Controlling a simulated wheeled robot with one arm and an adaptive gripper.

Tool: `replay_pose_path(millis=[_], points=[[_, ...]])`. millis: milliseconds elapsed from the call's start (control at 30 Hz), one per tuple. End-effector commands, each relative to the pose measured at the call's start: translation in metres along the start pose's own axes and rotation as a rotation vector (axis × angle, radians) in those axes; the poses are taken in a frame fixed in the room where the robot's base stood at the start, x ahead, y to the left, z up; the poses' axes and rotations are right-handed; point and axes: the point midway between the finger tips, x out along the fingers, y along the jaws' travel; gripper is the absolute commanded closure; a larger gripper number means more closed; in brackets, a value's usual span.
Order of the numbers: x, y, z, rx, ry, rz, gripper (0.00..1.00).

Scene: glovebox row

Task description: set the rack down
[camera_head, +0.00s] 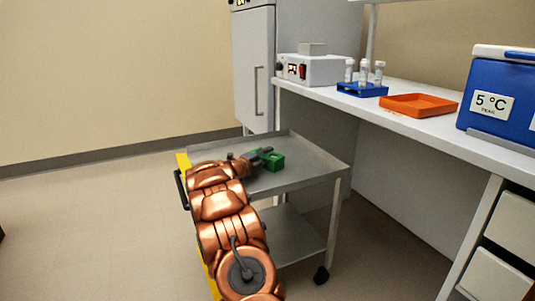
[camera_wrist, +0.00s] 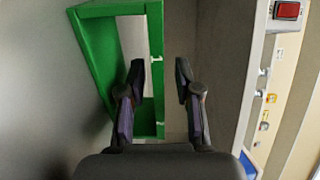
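A green rack (camera_head: 273,161) is on the top shelf of a grey cart (camera_head: 306,176) in the head view. My gripper (camera_head: 257,156) is low over the same shelf, close at the rack's left side. In the wrist view, the rack (camera_wrist: 97,60) fills the upper left and looks empty. My gripper (camera_wrist: 160,85) has its two fingers apart there, with one wall of the rack between them. Clear space shows between that wall and the right finger. Whether the left finger touches the rack I cannot tell.
A white bench (camera_head: 430,126) runs along the right with a blue rack of tubes (camera_head: 362,89), an orange tray (camera_head: 419,105), a white device (camera_head: 313,69) and a blue cooler (camera_head: 504,98). A grey cabinet (camera_head: 254,66) stands behind the cart. Floor at left is clear.

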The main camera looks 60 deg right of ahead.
Motion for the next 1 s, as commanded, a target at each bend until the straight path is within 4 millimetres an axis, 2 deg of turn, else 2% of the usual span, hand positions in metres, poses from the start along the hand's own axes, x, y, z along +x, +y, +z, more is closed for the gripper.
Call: replay_pose_path(millis=[33,433,633,867,1000], points=[[-0.010,0.015,0.003,-0.020,-0.008,0.017,0.67],[-0.062,0.007,0.007,-0.012,-0.017,0.009,0.67],[-0.070,0.004,0.005,-0.003,-0.011,0.004,0.67],[-0.070,0.000,0.004,0.001,-0.008,0.000,0.67],[-0.074,-0.005,0.011,-0.008,-0.041,0.006,0.67]])
